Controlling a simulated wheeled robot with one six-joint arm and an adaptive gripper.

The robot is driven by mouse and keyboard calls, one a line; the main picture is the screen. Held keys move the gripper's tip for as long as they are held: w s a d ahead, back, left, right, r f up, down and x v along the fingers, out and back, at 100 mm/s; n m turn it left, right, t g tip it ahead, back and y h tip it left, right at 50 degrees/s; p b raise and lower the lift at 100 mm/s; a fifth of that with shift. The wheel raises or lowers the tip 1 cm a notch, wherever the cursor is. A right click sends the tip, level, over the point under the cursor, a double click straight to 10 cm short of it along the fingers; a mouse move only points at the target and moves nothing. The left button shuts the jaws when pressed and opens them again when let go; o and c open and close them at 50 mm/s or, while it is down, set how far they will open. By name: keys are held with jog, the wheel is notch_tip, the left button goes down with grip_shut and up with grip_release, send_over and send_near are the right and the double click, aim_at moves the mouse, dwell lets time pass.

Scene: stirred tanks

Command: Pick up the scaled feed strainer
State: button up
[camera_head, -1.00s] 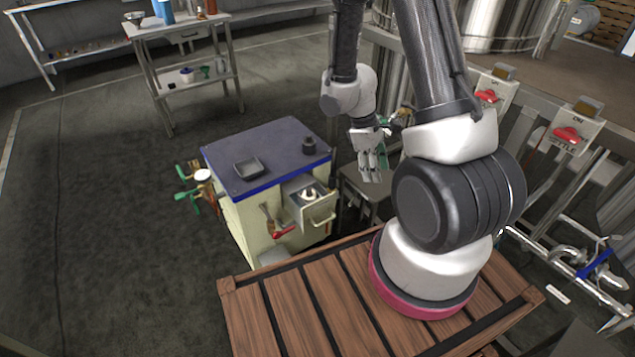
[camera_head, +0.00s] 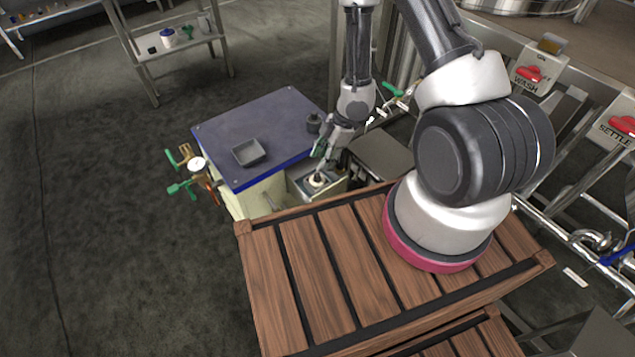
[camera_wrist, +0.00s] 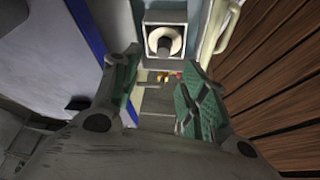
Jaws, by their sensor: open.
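A pale ring-shaped piece with a dark centre (camera_head: 316,180), which looks like the feed strainer, sits in the open drawer of the blue-topped cabinet. In the wrist view the piece (camera_wrist: 164,42) lies in a square grey holder, just beyond my fingertips. My gripper (camera_head: 326,153) is over the drawer, tilted downward. In the wrist view its two green-padded fingers (camera_wrist: 163,70) are spread apart with nothing between them. The piece's underside is hidden, and I cannot make out any scale on it.
A dark square tray (camera_head: 249,152) and a small dark pot (camera_head: 314,123) stand on the cabinet top (camera_head: 215,130). A gauge with green-handled valves (camera_head: 190,168) is at its left side. My wooden deck is close in front. The floor at left is clear.

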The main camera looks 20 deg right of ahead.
aim_at(317, 175)
jog(key=x, duration=0.6)
jog(key=shift+s+d+f, duration=0.15)
jog(key=shift+d+f, duration=0.05)
jog(key=shift+f, duration=0.25)
grip_shut()
